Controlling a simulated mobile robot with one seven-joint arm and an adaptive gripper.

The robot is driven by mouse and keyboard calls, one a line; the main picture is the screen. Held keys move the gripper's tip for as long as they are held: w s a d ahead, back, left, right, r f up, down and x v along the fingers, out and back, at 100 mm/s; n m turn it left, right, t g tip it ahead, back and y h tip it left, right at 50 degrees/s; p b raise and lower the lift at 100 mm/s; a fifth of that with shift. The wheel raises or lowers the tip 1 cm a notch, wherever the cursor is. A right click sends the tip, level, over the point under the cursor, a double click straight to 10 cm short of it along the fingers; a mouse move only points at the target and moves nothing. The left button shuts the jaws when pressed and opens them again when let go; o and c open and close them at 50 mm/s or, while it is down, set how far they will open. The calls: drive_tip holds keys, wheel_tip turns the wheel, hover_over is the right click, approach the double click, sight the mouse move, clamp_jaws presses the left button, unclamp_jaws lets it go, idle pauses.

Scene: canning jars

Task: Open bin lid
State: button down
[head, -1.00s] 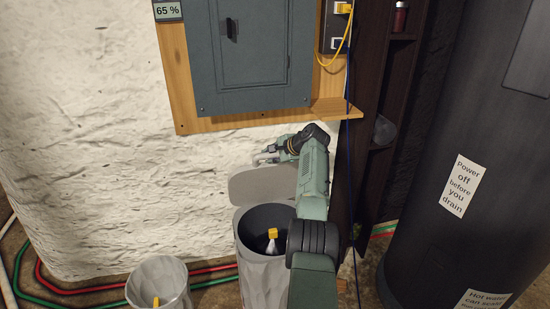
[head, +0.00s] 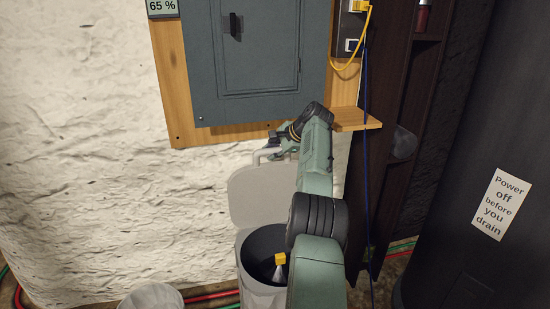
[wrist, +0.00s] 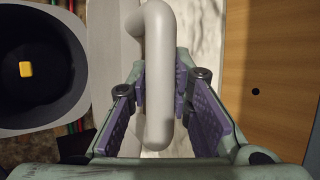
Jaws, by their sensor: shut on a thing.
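The grey bin (head: 259,292) stands by the rough white wall with its mouth uncovered; a yellow-topped item (head: 279,267) shows inside. Its pale grey lid (head: 255,197) stands raised at the back of the bin, nearly upright against the wall side. My gripper (head: 270,152) is at the lid's upper edge, partly hidden by my arm. In the wrist view, the lid's looped handle (wrist: 160,75) passes between the purple pads of my gripper (wrist: 168,98), which is shut on it. The bin's dark mouth (wrist: 35,85) shows at left there.
A wooden backboard with a small ledge (head: 352,119) and a grey electrical panel (head: 262,55) are just above my gripper. A dark shelf (head: 398,100) and a dark tank (head: 500,130) stand at right. A second pale bin (head: 152,298) is at lower left.

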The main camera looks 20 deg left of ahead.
drive_tip(key=shift+w+r, duration=0.2)
drive_tip(key=shift+w, duration=0.15)
drive_tip(key=c, duration=1.7)
unclamp_jaws()
drive_tip(key=shift+r, duration=0.1)
drive_tip(key=shift+o, duration=1.3)
drive_tip(key=shift+a, duration=0.1)
drive_tip(key=shift+s, duration=0.1)
drive_tip(key=v, duration=1.1)
drive_tip(key=shift+d+r, duration=0.2)
drive_tip(key=shift+d, duration=0.15)
drive_tip(key=shift+s, duration=0.15)
